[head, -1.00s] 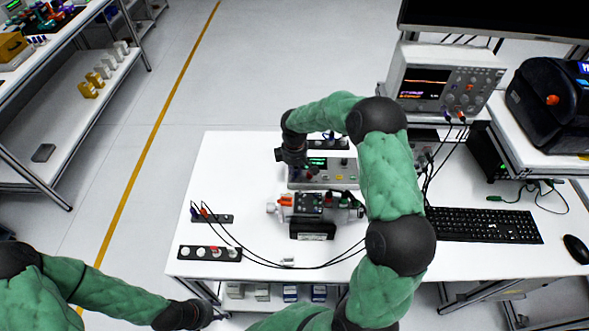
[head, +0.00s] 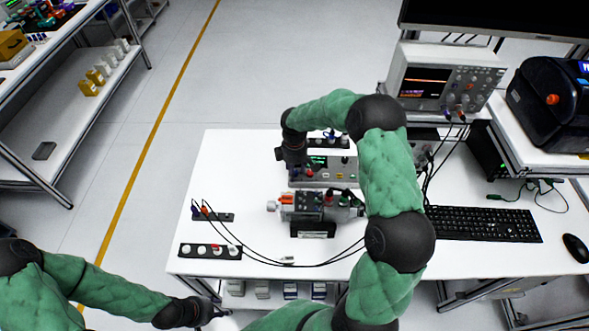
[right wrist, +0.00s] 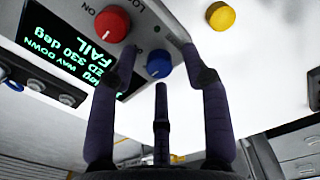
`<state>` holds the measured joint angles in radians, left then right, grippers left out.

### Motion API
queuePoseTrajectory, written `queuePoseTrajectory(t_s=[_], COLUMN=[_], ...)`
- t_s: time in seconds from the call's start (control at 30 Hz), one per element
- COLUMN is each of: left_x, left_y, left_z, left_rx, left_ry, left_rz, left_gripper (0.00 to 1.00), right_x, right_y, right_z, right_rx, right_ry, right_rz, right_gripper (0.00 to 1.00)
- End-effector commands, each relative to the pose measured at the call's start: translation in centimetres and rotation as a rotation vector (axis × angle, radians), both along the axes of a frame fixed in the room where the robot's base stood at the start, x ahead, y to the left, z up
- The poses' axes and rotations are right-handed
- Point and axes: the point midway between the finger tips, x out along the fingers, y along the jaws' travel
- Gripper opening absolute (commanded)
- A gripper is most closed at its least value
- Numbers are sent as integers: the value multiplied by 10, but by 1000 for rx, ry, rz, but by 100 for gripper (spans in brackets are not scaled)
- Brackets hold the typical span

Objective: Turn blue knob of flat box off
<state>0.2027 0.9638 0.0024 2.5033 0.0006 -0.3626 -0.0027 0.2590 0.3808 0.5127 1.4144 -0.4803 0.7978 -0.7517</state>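The flat box (head: 338,178) is a pale panel box with a lit green display, near the back of the white table. In the right wrist view its blue knob (right wrist: 159,63) lies between the spread fingertips of my right gripper (right wrist: 160,58), with visible gaps on both sides. The red knob (right wrist: 112,23) is beside it and the yellow knob (right wrist: 220,16) is farther right. In the head view my right gripper (head: 292,172) is over the box's left part and hides some of it. My left gripper (head: 208,312) is low at the left, its fingers too small to judge.
A metal device with orange parts (head: 302,208) stands just in front of the box. Black cables run across the table's front left, near a black strip with round sockets (head: 210,250). A keyboard (head: 483,225) and an oscilloscope (head: 443,78) are to the right.

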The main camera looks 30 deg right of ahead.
Motion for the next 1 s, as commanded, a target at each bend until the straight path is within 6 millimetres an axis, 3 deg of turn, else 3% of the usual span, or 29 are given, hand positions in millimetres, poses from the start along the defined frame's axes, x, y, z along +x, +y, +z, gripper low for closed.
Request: queuePoseTrajectory(t_s=[0.27,0.7,1.0], left_x=[0,0,0], left_y=[0,0,0], left_z=[0,0,0], left_rx=[0,0,0], left_ry=[0,0,0], left_rz=[0,0,0], left_gripper=[40,40,40], right_x=[0,0,0], right_y=[0,0,0], right_z=[7,87,117], right_rx=[-1,0,0], right_ry=[-1,-1,0], right_rz=[0,1,1], right_gripper=[48,48,48])
